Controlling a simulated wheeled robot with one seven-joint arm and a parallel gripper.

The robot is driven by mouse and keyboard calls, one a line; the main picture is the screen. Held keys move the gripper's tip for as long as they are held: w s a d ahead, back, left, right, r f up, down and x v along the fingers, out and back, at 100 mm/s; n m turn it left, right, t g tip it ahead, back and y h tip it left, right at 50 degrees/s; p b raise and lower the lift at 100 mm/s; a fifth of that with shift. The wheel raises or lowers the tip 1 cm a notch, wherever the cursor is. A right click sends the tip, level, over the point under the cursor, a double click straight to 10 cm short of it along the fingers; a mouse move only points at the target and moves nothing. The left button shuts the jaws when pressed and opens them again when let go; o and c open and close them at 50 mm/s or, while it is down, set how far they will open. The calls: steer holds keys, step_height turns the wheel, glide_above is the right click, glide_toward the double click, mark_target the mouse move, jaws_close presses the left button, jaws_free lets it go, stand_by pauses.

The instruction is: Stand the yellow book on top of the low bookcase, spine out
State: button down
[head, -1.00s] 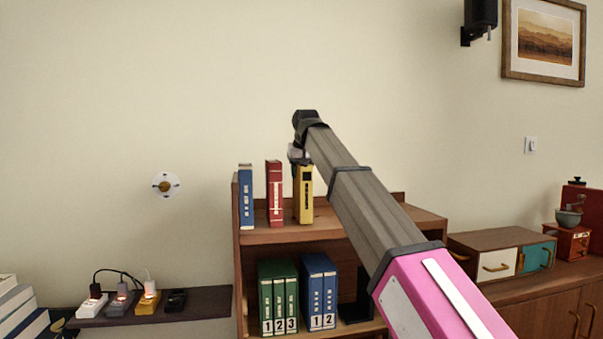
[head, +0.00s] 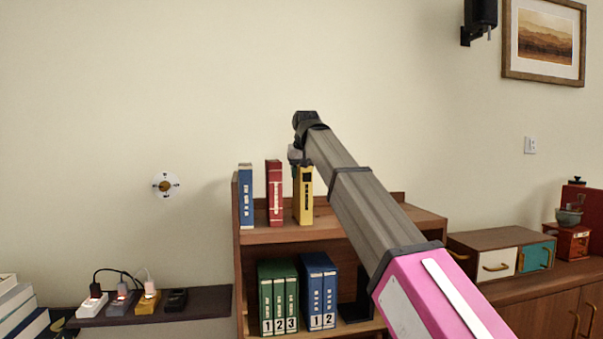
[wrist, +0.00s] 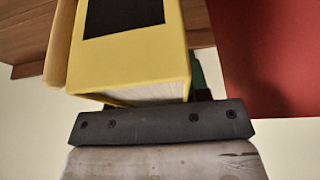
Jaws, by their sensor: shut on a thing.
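The yellow book (head: 304,198) is upright at the top of the low bookcase (head: 375,227), its spine with a black label facing me. Its lower end appears to meet the top board; whether it touches cannot be told. My gripper (head: 301,160) is at the book's upper end, shut on it, with the fingers partly hidden by my arm. In the wrist view the yellow book (wrist: 140,62) fills the upper middle, its page edges showing beside a dark gripper part (wrist: 160,122).
A red book (head: 274,193) stands left of the yellow book with a small gap, and a blue book (head: 246,197) farther left. The top board right of the yellow book is partly behind my arm.

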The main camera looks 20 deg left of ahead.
steer(key=c, duration=0.5)
jaws_free()
steer(key=v, duration=1)
steer(key=shift+s+r, duration=0.1)
steer(key=shift+r, duration=0.3)
steer(key=shift+s+d, duration=0.1)
